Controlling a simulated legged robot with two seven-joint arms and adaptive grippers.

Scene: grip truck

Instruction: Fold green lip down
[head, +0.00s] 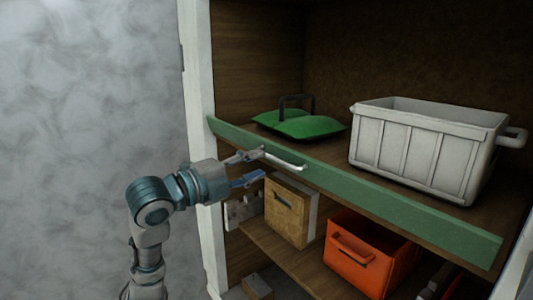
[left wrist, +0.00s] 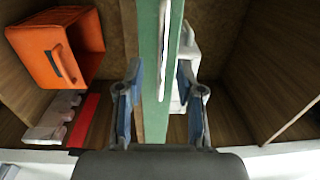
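The green lip (head: 370,194) stands upright along the front edge of the upper shelf. A pale bar handle (head: 285,161) is fixed to its outer face, near its left end. My left gripper (head: 258,167) is in front of the lip, at the left end of the handle. Its fingers are apart, one above the other, and hold nothing. In the left wrist view the lip (left wrist: 151,40) and the handle (left wrist: 163,60) run into the space between the open fingers (left wrist: 159,78). I cannot tell whether a finger touches the handle. My right gripper does not show.
A grey-white crate (head: 420,145) and a green case (head: 310,126) with a dark handle stand on the upper shelf behind the lip. Below are a tan box (head: 291,208) close to my gripper and an orange bin (head: 362,260). A white post (head: 200,90) bounds the left side.

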